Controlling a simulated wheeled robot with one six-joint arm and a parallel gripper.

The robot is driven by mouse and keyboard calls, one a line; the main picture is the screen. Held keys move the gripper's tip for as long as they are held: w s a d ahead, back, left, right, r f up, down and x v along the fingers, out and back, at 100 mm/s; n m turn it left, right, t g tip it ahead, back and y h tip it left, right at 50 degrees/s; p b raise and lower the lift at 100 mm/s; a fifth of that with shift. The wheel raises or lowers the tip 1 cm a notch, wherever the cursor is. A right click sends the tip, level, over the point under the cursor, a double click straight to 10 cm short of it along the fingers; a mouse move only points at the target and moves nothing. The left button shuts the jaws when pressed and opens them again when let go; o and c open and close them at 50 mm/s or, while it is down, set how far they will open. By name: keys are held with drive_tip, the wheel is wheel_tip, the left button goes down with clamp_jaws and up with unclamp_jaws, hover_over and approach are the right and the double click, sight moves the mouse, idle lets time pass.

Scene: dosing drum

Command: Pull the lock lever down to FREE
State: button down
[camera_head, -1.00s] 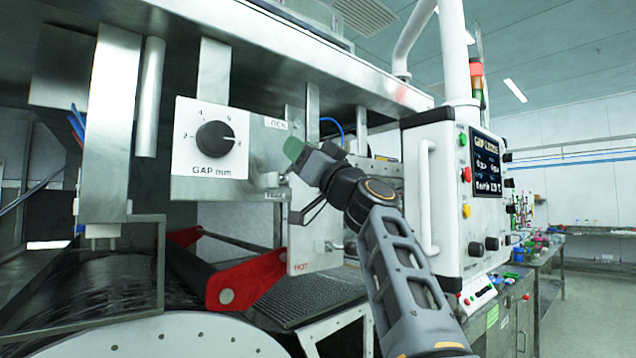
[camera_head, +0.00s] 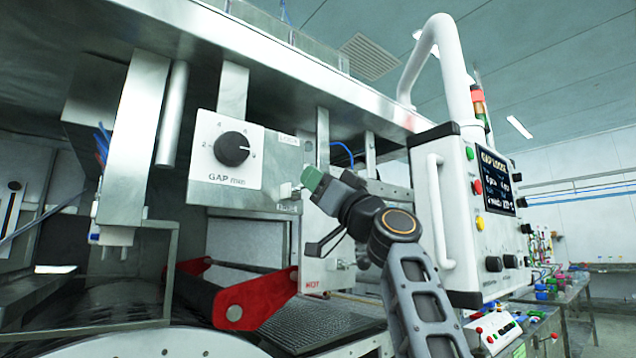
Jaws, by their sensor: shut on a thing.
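The lock lever (camera_head: 295,191) is a small pale metal piece on the steel plate below the gap dial, between the LOCK label (camera_head: 288,140) above and a lower label, too small to read here. My gripper (camera_head: 316,183) reaches it from the right and is shut on its outer end. A green piece shows at the jaws; I cannot tell whether it is a fingertip or the lever's grip. The jaws hide most of the lever. The green piece sits between the two labels, nearer the lower one.
The GAP mm dial (camera_head: 231,149) is just left of the lever. The control panel (camera_head: 450,215) with a white handle stands right of my arm.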

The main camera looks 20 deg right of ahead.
drive_tip(key=shift+f, duration=0.1)
idle(0.3)
drive_tip(key=c, duration=0.8)
unclamp_jaws()
drive_tip(key=shift+s+d+f+b, duration=0.2)
drive_tip(key=shift+s+f+b, duration=0.15)
drive_tip(key=shift+b, duration=0.2)
drive_tip(key=shift+b+v, duration=4.8)
drive_tip(key=shift+v, duration=1.55)
drive_tip(key=shift+r, duration=0.1)
